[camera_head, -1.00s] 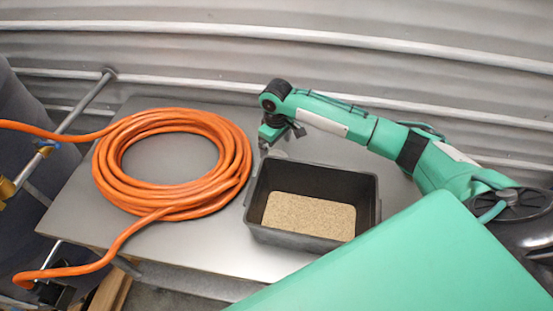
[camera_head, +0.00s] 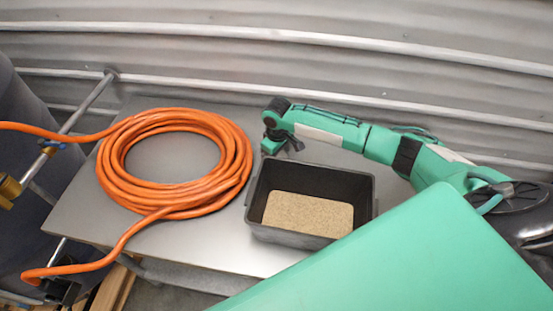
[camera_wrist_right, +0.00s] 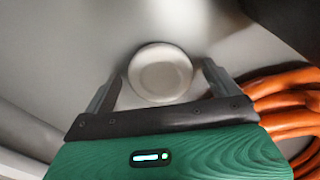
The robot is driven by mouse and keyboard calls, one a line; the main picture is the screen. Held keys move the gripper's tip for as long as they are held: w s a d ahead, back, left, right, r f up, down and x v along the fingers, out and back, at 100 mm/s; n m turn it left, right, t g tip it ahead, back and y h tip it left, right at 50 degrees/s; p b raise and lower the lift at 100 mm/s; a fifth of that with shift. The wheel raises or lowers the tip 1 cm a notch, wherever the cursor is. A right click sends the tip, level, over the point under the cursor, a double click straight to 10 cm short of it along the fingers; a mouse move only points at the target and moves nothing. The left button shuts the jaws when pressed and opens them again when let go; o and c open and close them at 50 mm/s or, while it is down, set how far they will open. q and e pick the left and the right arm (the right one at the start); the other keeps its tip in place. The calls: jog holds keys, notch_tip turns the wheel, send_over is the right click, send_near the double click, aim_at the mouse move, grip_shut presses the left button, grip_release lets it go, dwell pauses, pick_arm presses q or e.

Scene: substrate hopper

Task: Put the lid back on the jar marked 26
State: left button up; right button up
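A pale round disc-like thing (camera_wrist_right: 161,73) with a raised rim lies on the grey table in the right wrist view. I cannot tell whether it is the lid or a jar top. My right gripper (camera_wrist_right: 162,84) is open, with one finger on each side of it and a small gap at both sides. In the head view my right gripper (camera_head: 282,146) is low over the table, just behind the black bin, and the round thing is hidden there. No jar marked 26 can be made out. My left gripper is not in view.
A black bin (camera_head: 258,212) with tan granular substrate (camera_head: 308,213) stands close in front of my right gripper. A coiled orange hose (camera_head: 112,186) lies on the table (camera_head: 172,158) to the left. A ribbed metal wall (camera_head: 230,55) closes the back.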

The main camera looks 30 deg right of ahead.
jog(key=c, duration=1)
notch_tip(320, 180, up, 20)
jog(key=b, duration=0.5)
